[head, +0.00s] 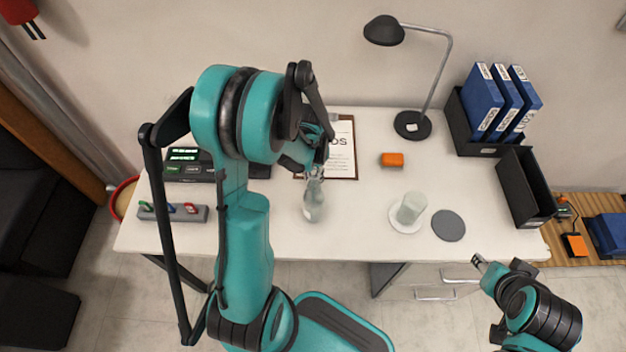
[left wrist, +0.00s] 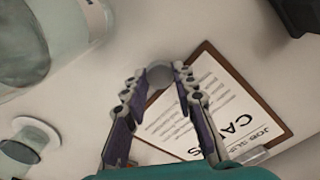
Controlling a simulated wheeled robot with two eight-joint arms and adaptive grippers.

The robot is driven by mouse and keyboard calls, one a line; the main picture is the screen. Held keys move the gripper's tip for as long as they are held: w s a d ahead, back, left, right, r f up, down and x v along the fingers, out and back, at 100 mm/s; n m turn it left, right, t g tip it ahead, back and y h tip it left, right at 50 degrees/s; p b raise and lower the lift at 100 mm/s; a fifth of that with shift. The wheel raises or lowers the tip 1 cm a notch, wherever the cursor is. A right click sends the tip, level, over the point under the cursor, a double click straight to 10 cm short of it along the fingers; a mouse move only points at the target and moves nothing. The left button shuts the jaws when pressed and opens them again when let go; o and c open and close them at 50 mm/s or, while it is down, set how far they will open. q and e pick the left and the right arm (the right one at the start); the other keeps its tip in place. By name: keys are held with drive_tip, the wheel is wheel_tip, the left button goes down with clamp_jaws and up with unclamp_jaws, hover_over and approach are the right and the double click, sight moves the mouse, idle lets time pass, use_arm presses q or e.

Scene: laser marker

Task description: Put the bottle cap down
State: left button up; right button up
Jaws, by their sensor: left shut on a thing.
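My left gripper (head: 318,162) is above the desk, just behind the clear bottle's neck. In the left wrist view my left gripper (left wrist: 160,78) is shut on a small round grey bottle cap (left wrist: 159,74), held between its fingertips above the desk. In the head view I cannot make out the cap. The bottle (head: 313,203) stands upright on the desk; part of it shows at the upper left of the left wrist view (left wrist: 40,45). My right gripper (head: 480,263) is in front of the desk's right front edge; its finger opening is too small to tell.
A clipboard (head: 343,160) lies behind the bottle. A glass (head: 410,208) stands on a white coaster, beside a grey disc (head: 448,225). The desk between bottle and glass is clear.

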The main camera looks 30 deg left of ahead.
use_arm(q)
drive_tip(key=shift+f, duration=0.4)
drive_tip(key=shift+f+b, duration=0.3)
drive_tip(key=shift+f, duration=0.1)
drive_tip(key=shift+s+d+f+b, duration=0.1)
drive_tip(key=shift+s+f+b, duration=0.1)
drive_tip(key=shift+b, duration=0.1)
drive_tip(key=shift+c, duration=0.2)
drive_tip(key=o, duration=0.7)
drive_tip(key=shift+w, duration=0.1)
